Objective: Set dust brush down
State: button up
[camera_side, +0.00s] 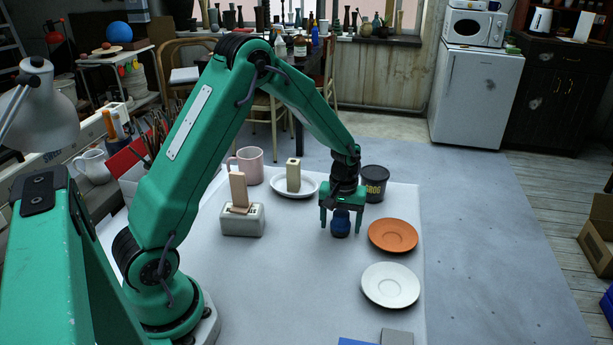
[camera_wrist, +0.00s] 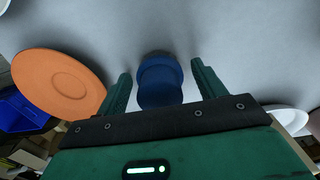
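A tan, flat-handled piece that looks like the dust brush (camera_side: 238,188) stands upright in a pale grey block-shaped holder (camera_side: 243,222) on the white work surface. Its lower end is hidden in the holder. My gripper (camera_side: 340,228) is well to its right, low over the surface and pointing down. The fingers are open on either side of a dark blue rounded object (camera_side: 340,224), with a gap on both sides. In the wrist view this blue object (camera_wrist: 160,82) sits between the green fingers. The brush does not show in the wrist view.
A cream block (camera_side: 293,176) stands on a white plate (camera_side: 307,188). Behind my gripper is a dark tub (camera_side: 374,184); to its right are an orange saucer (camera_side: 393,235) and a white saucer (camera_side: 390,285). A pink mug (camera_side: 250,165) stands behind the holder.

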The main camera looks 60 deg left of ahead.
aim_at(341, 214)
jog(key=shift+r, duration=0.1)
notch_tip(341, 214, up, 12)
jog(key=shift+r, duration=0.1)
dwell(0.7)
dwell(0.5)
jog(key=s+d+r+m+t, duration=0.3)
jog(key=s+d+r+m, duration=0.15)
jog(key=s+r, duration=0.6)
jog(key=s+d+m+t, duration=0.1)
jog(key=s+m, duration=0.1)
jog(key=s, duration=0.4)
jog(key=s+d+r+m+t, duration=0.1)
jog(key=s+d+m, duration=0.1)
jog(key=s, duration=0.4)
jog(key=shift+t, duration=0.3)
jog(key=shift+m, duration=0.25)
dwell(0.4)
